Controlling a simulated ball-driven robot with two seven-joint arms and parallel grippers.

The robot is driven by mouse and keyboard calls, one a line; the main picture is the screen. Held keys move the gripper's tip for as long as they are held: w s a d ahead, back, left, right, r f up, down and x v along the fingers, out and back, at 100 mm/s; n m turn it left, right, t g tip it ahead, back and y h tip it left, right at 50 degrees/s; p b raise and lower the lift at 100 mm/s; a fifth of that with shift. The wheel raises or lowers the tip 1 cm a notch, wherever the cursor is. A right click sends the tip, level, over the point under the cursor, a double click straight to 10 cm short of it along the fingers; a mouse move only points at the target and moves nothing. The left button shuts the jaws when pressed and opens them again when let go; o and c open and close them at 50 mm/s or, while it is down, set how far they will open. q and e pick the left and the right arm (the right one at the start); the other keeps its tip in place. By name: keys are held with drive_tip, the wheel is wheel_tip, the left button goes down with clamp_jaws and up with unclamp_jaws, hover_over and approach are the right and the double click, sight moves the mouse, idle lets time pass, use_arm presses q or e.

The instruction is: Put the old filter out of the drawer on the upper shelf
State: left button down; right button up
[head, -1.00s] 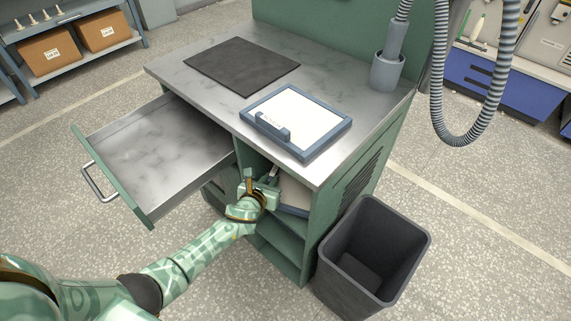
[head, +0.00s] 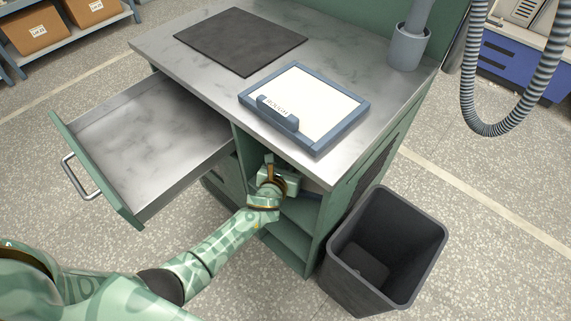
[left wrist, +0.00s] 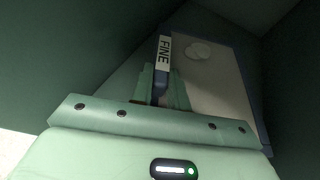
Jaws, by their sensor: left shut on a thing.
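The old filter (left wrist: 205,80) has a blue frame, a pale face with a round mark and a tab reading FINE; it shows in the left wrist view. In the head view it is almost wholly hidden under the worktop. My left gripper (left wrist: 162,92) is shut on its tab edge, inside the green cabinet's upper opening; in the head view the gripper (head: 272,172) is at that opening. I cannot tell whether the filter rests on the upper shelf (head: 298,213). The drawer (head: 150,137) is pulled open and empty. My right gripper is not in view.
A blue-framed filter (head: 350,124) with a tab reading ROUGH lies on the metal worktop, beside a dark mat (head: 240,40). A dark bin (head: 432,235) stands right of the cabinet. A grey hose hangs at the right.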

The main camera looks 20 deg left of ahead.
use_arm(q)
drive_tip(key=shift+r, duration=0.1)
drive_tip(key=shift+f, duration=0.2)
drive_tip(key=c, duration=1.4)
unclamp_jaws()
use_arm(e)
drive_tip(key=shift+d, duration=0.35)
use_arm(q)
drive_tip(key=shift+o, duration=0.2)
drive_tip(key=shift+r, duration=0.1)
drive_tip(key=shift+s+r, duration=0.15)
drive_tip(key=shift+r, duration=0.1)
drive_tip(key=p+v, duration=0.5)
drive_tip(key=v, duration=0.6)
drive_tip(key=shift+s+a, duration=0.1)
drive_tip(key=shift+s, duration=0.3)
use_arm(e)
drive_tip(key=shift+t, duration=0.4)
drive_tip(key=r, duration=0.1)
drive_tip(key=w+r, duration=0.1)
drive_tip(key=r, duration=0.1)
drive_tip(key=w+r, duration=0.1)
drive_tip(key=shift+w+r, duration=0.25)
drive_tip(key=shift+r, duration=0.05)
